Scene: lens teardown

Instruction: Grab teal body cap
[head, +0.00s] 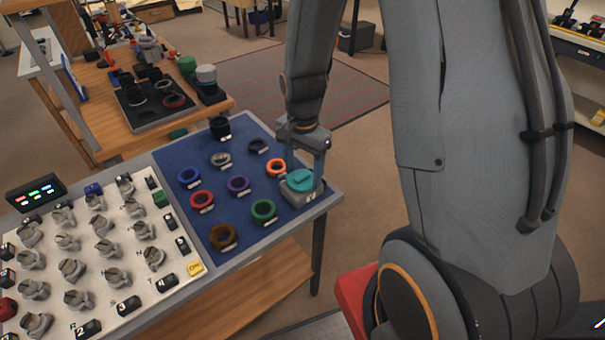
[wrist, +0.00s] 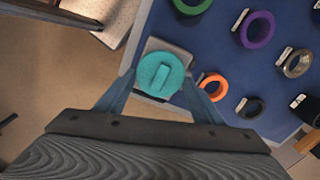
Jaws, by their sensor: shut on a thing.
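The teal body cap (head: 300,180) is a round disc with a raised grip bar. It sits on a grey block at the right edge of the blue mat (head: 238,210). In the wrist view the cap (wrist: 160,74) lies between my fingers, with its bar facing the camera. My gripper (head: 302,178) points down from above and is shut on the cap, one finger on each side. The cap appears level and at the block; I cannot tell whether it is clear of it.
Coloured rings lie on the mat, with an orange ring (head: 276,168) close left of my gripper and a green ring (head: 263,211) in front. A white panel of knobs (head: 90,255) is at left. A wooden bench (head: 105,90) with a dark tray stands behind.

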